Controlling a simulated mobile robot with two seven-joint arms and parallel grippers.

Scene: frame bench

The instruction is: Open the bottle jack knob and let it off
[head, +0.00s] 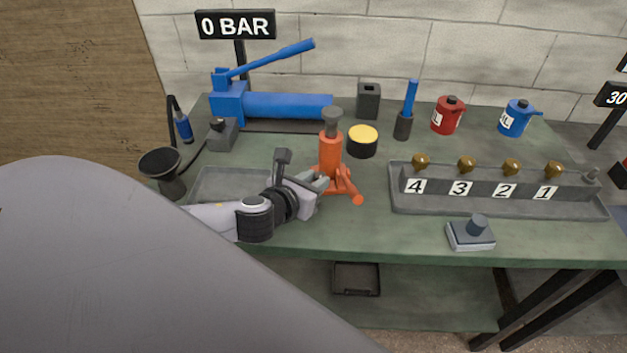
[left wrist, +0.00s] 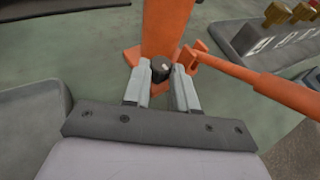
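The orange bottle jack (head: 330,152) stands upright on the green bench, its grey ram top showing above the body. In the left wrist view the jack body (left wrist: 166,25) rises straight ahead, and a small dark knob (left wrist: 161,69) sits low on it. My left gripper (head: 321,182) is low at the jack's near left side. In the left wrist view the left gripper (left wrist: 161,78) has its two fingers apart, one on each side of the knob; I cannot tell whether they touch it. The knob is hidden in the head view. My right gripper is not in view.
An orange handle (left wrist: 265,83) sticks out to the right of the jack. A yellow-topped black can (head: 362,141) stands just behind it. A blue hand pump (head: 285,106) lies at the back left, under a "0 BAR" sign (head: 236,25). A numbered valve block (head: 480,185) stands right.

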